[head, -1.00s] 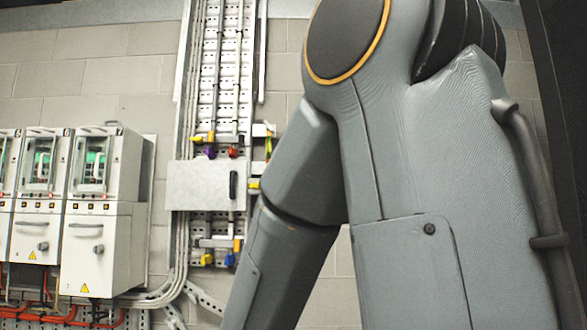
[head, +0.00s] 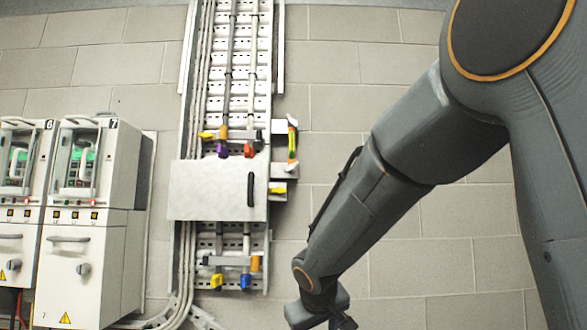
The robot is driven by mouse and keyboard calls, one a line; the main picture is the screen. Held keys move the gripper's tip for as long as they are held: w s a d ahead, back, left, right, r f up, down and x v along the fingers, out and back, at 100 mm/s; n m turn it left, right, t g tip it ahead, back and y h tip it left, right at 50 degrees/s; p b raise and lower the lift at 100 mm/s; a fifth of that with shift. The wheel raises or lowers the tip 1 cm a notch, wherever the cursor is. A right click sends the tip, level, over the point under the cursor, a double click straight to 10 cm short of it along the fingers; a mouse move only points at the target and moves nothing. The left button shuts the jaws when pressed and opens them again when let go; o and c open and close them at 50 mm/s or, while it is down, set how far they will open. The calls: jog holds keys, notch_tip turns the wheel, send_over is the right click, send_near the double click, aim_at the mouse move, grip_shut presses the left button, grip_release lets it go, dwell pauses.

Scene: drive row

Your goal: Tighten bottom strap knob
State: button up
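A grey cover plate (head: 212,192) with a black handle (head: 250,189) sits across the vertical cable ladder (head: 238,100) on the wall. Below it are a yellow knob (head: 216,281) and a blue knob (head: 245,282) on a grey cross bar (head: 232,261). Above it are a purple knob (head: 222,149) and a red knob (head: 249,150). I cannot tell which one is the bottom strap knob. My gripper (head: 343,322) is at the bottom edge, to the right of and below the lower knobs, apart from them. It is mostly cut off and its fingers are unclear.
White cabinets (head: 84,260) with grey knobs and handles stand at the left. A holder right of the ladder carries an orange, white and green item (head: 292,145). Grey conduits (head: 185,250) run down the ladder's left side. The block wall (head: 440,235) on the right is bare.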

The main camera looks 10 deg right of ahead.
jog(key=w+r+t, duration=0.1)
jog(key=w+r, duration=0.2)
jog(key=r, duration=0.3)
jog(key=w+r+n+t, duration=0.1)
jog(key=w+r+t, duration=0.15)
jog(key=r, duration=0.35)
jog(key=w+r+t, duration=0.1)
jog(key=w+r, duration=0.2)
jog(key=r, duration=0.3)
jog(key=n+t+h, duration=0.1)
jog(key=t+h, duration=0.1)
jog(key=t, duration=0.3)
send_near(292, 166)
jog(key=shift+p+x, duration=1.75)
jog(key=shift+x, duration=2.25)
jog(key=shift+c, duration=0.5)
jog(key=shift+y, duration=0.4)
jog(key=c, duration=1)
